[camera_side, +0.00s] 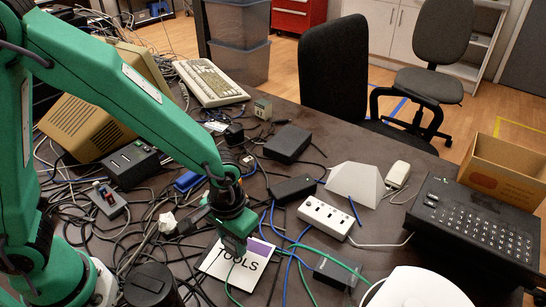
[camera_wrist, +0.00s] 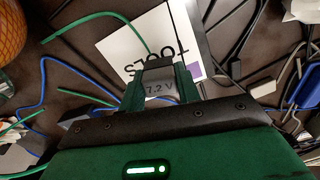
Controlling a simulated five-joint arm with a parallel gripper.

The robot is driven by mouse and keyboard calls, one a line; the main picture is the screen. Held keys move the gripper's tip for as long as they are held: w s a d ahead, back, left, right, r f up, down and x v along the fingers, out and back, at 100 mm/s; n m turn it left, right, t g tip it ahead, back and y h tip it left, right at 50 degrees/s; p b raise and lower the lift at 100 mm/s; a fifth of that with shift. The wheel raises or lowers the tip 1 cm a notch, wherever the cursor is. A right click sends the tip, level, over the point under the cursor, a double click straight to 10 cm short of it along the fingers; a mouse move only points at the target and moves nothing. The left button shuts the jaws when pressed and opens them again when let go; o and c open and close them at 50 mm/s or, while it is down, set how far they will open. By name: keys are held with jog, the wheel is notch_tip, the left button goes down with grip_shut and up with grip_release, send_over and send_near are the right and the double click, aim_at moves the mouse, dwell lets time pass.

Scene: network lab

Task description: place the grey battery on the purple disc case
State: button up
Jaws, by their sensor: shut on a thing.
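The grey battery (camera_wrist: 158,84), marked 7.2 V, is held between the two green jaws of my gripper (camera_wrist: 160,78) in the wrist view. In the side view, my gripper (camera_side: 235,246) points down over the disc case, and I cannot make out the battery there. The disc case (camera_side: 225,268) is a flat white square with the word TOOLS and a purple part at its far edge. It also shows in the wrist view (camera_wrist: 125,46), with a purple corner beside the jaws. The battery overlaps the case in that view; I cannot tell whether they touch.
A white power strip (camera_side: 327,217) and a black adapter (camera_side: 293,189) lie right of the case. A dark block (camera_side: 337,271) lies at its lower right. Green and blue cables run close by, one across the case. A black cylinder (camera_side: 152,287) stands at the front left.

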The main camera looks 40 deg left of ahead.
jog(key=shift+f, duration=0.55)
jog(key=shift+f, duration=0.1)
jog(key=o, duration=1)
notch_tip(320, 180, up, 12)
jog(key=shift+a+r, duration=0.1)
jog(key=shift+r, duration=0.1)
dwell(0.5)
